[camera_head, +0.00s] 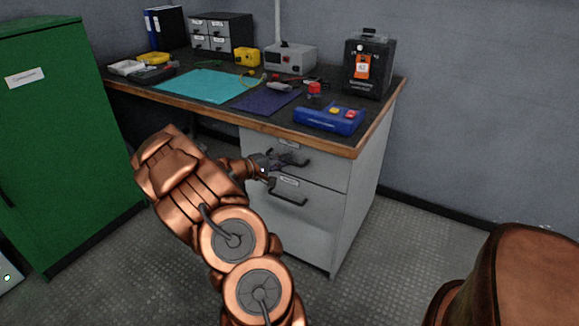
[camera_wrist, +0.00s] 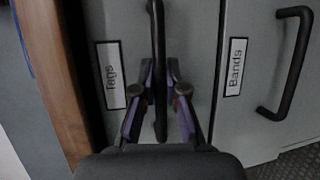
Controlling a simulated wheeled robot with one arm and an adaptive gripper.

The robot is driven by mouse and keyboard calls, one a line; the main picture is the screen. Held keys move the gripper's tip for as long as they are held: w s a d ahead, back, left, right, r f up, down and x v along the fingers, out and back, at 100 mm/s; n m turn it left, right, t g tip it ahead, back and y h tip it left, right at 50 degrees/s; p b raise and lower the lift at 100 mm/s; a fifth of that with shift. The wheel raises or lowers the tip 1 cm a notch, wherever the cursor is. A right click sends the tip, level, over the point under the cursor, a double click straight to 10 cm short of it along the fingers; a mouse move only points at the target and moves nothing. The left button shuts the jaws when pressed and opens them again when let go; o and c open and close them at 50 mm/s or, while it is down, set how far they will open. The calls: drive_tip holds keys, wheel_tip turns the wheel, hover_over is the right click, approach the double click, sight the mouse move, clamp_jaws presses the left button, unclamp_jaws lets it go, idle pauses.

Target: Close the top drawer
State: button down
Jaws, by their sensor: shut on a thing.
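The top drawer (camera_head: 325,171) is the upper front of the grey pedestal under the workbench. In the wrist view its face carries a label reading "Tags" (camera_wrist: 111,75) and a dark bar handle (camera_wrist: 158,60). My gripper (camera_wrist: 158,92) has one finger on each side of this handle and is shut on it. In the head view my gripper (camera_head: 280,160) is at the top drawer's handle, and my wrist partly hides the drawer front. The top drawer looks about flush with the pedestal, but I cannot tell whether a small gap is left.
The lower drawer (camera_head: 318,217) has a "Bands" label (camera_wrist: 235,66) and its own handle (camera_wrist: 290,65). The workbench's wooden edge (camera_head: 330,148) overhangs the drawers. A green cabinet (camera_head: 70,150) stands at left. The floor (camera_head: 390,270) right of the pedestal is clear.

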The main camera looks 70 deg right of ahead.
drive_tip(key=shift+d+r, duration=0.1)
drive_tip(key=shift+d, duration=0.1)
drive_tip(key=c, duration=1.2)
unclamp_jaws()
drive_tip(key=shift+a, duration=0.1)
drive_tip(key=v, duration=1.1)
drive_tip(key=shift+w+a, duration=0.25)
drive_tip(key=shift+a, duration=0.1)
drive_tip(key=shift+r, duration=0.1)
